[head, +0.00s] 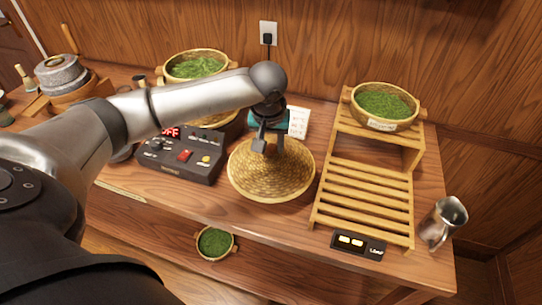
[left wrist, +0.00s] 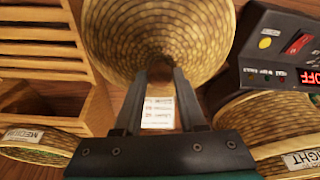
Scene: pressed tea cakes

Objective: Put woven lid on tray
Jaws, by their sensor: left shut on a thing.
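The woven lid (head: 268,180) is a shallow round straw cone in the middle of the head view, between the control box and the slatted rack. My left gripper (head: 268,142) is above its centre, shut on the brown knob (left wrist: 160,68) in the left wrist view. The lid (left wrist: 120,35) shows there beyond the fingers. I cannot tell whether it touches the table. Round woven trays of green leaves stand at the back right (head: 384,103) on the rack and at the back left (head: 197,68). My right gripper is not in view.
A black control box (head: 183,155) stands left of the lid. The wooden rack (head: 365,195) has a lower slatted deck that is empty. A small display (head: 358,244) and a metal pitcher (head: 443,222) are at the front right. Another leaf-filled basket (head: 215,243) sits lower down.

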